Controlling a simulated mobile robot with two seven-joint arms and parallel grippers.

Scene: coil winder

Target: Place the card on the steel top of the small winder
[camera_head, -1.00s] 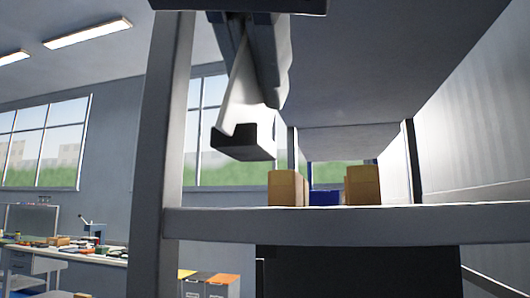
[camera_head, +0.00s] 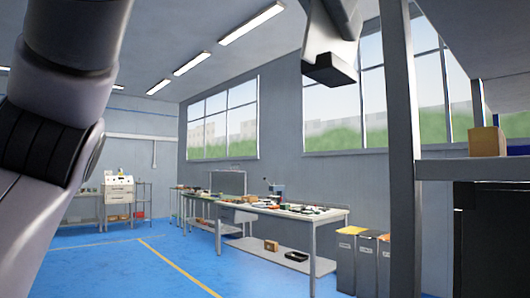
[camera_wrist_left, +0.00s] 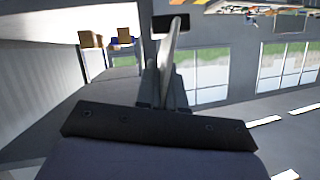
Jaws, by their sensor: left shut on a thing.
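My left gripper (camera_head: 330,68) hangs down at the top of the head view, right of centre, in front of the windows. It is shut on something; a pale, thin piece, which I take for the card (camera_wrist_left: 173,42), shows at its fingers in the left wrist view. Seen almost edge-on, it is hard to tell from the fingers. A dark block shows at the tip end. I cannot make out the small winder or its steel top for certain. My right gripper is not in view.
A shelf frame (camera_head: 404,120) stands close at right, with a tan box (camera_head: 487,141) on its board. A long bench (camera_head: 262,211) with many small items stands by the windows. A white machine (camera_head: 118,188) stands far left. Blue floor is open.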

